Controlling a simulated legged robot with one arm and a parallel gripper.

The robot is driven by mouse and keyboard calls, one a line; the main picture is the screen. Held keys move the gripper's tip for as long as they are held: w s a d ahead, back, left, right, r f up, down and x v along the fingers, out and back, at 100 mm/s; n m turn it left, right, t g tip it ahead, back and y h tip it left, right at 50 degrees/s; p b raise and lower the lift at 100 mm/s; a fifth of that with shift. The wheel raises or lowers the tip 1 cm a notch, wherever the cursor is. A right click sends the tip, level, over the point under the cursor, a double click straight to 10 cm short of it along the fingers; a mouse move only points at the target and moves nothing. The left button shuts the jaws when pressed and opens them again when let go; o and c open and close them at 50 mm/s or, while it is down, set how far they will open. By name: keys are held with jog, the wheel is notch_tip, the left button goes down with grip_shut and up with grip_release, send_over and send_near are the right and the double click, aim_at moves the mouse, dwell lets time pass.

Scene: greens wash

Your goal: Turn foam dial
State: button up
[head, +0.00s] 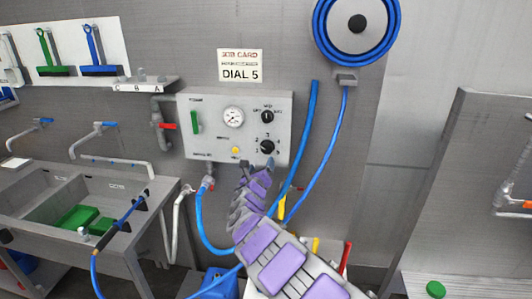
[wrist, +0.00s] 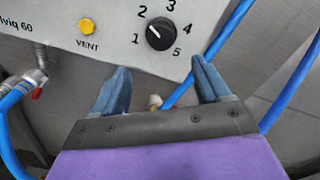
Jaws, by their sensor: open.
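The foam dial (head: 267,147) is the lower black knob on the right of the grey control box (head: 212,150). In the wrist view the foam dial (wrist: 160,34) is ringed by numbers 1 to 5. Its white mark points to the upper left, between 1 and 2 as far as I can tell. My gripper (head: 254,170) is just below the dial in the head view. In the wrist view my gripper (wrist: 160,67) is open and empty, its two blue fingers spread below the dial, not around it. A card (head: 240,66) above the box reads DIAL 5.
A second black knob (head: 267,116), a gauge (head: 233,117), a green lever (head: 195,121) and a yellow vent button (wrist: 88,26) are on the box. Blue hoses (head: 311,140) hang right of it. A sink (head: 75,195) stands left, a hose reel (head: 357,22) above right.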

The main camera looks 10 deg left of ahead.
aim_at(266, 150)
jog(key=w, duration=0.7)
jog(key=shift+w, duration=0.35)
jog(key=shift+w+d, duration=0.1)
jog(key=shift+w, duration=0.65)
jog(key=shift+w+r+p, duration=0.2)
jog(key=shift+w+p, duration=0.15)
jog(key=shift+w, duration=0.3)
jog(key=shift+w+f, duration=0.2)
jog(key=shift+w, duration=0.2)
jog(key=shift+w+d+r, duration=0.1)
jog(key=shift+w+r, duration=0.05)
jog(key=shift+w, duration=0.15)
